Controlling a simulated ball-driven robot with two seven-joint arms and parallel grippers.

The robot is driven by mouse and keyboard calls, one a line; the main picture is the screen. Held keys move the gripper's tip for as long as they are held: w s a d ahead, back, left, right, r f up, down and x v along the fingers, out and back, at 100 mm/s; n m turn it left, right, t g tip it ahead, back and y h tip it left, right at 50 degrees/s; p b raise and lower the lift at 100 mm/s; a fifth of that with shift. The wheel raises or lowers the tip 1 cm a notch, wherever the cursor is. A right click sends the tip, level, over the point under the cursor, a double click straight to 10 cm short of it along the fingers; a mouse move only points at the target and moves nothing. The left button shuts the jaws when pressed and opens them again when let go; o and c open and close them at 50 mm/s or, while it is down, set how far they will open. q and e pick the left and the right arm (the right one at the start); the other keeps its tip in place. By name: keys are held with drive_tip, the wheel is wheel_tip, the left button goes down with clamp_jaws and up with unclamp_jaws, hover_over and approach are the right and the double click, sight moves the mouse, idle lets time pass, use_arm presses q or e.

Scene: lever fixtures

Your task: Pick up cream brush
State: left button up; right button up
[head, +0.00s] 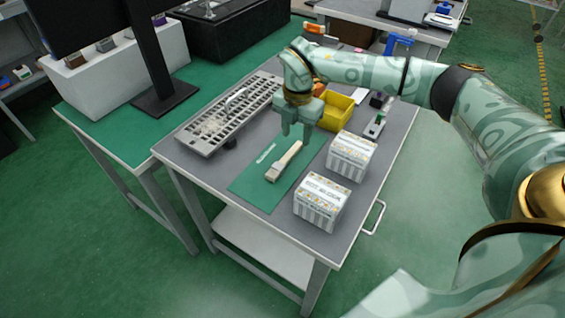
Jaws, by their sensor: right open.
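The cream brush (281,164) lies on the green mat (246,189) on the grey table, slanting from lower left to upper right. My right gripper (296,138) points down just above the brush's upper end, with its two fingers apart and nothing seen between them. I cannot tell exactly how high it is above the brush. My left gripper does not show.
Two white printed boxes (321,201) (351,156) stand right of the mat. A yellow bin (336,110) is behind the gripper. A grey slotted rack (228,112) lies at the left. A small device (375,125) sits near the right edge.

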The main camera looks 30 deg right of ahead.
sight(293, 150)
drive_tip(key=shift+a+f, duration=0.1)
drive_tip(key=shift+f, duration=0.5)
drive_tip(key=f+b, duration=0.2)
drive_tip(key=f, duration=0.1)
drive_tip(key=f+b, duration=0.1)
drive_tip(key=shift+w+a+f, duration=0.1)
drive_tip(key=shift+w+f, duration=0.25)
drive_tip(key=shift+s+r, duration=0.1)
drive_tip(key=shift+r, duration=0.1)
clamp_jaws()
